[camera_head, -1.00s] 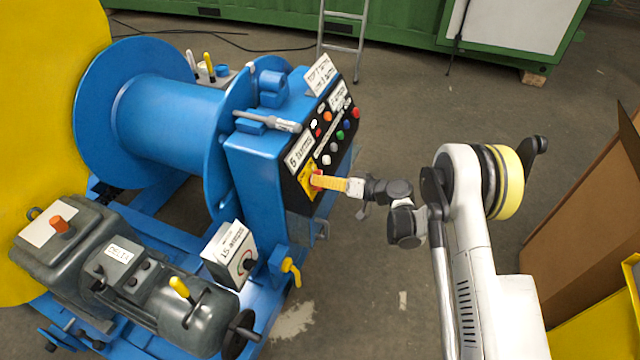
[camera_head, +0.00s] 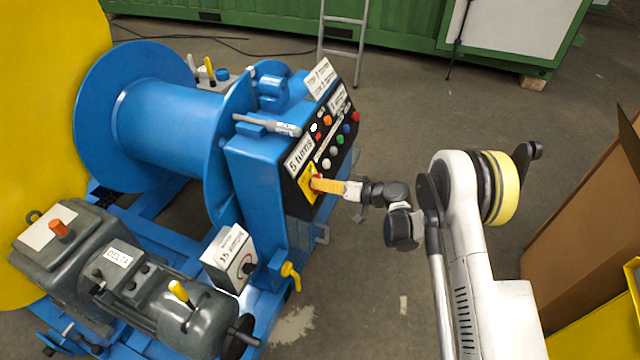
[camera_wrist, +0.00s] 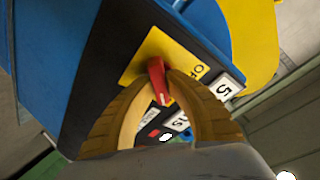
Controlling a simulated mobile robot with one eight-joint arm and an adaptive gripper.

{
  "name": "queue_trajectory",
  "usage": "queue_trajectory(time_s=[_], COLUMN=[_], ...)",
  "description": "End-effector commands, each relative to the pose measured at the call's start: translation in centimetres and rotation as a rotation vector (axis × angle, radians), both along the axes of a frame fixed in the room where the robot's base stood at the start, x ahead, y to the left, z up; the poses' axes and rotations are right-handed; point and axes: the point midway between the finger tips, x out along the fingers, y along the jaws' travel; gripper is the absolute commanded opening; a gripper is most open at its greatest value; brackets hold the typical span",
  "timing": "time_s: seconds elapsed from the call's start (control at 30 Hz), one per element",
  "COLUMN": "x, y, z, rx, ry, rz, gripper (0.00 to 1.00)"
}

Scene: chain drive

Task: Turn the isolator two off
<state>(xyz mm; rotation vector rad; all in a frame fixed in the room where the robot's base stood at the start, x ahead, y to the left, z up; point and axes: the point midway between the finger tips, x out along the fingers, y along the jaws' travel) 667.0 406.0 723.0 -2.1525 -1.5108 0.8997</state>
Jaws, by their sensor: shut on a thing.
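A red isolator handle (camera_wrist: 157,80) stands out from a yellow plate (camera_wrist: 150,52) on the black control panel; part of the word OFF shows beside it. The plate also shows in the head view (camera_head: 304,190), low on the panel, partly hidden by my gripper. My gripper (camera_wrist: 165,84) has its ribbed yellow fingers shut on the red handle, one on each side. In the head view my gripper (camera_head: 318,184) reaches the plate from the right. Which number this isolator bears I cannot read clearly.
Coloured buttons (camera_head: 340,139) and labels sit on the panel just above the plate. A small grey box (camera_head: 228,256) with a dial stands lower, near a yellow valve handle (camera_head: 291,272). A cardboard box (camera_head: 585,205) is at the right. Floor between is clear.

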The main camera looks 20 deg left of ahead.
Motion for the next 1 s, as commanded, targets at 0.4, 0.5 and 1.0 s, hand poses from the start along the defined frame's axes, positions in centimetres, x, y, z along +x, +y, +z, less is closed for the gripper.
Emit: queue_trajectory(time_s=[0.4,0.5,1.0], x=[0.04,0.02,-0.05], y=[0.00,0.02,0.07], z=[0.01,0.00,0.04], rx=[-0.018,-0.025,-0.058], ry=[-0.240,-0.325,-0.750], rz=[0.120,0.163,0.377], gripper=[0.00,0.00,0.00])
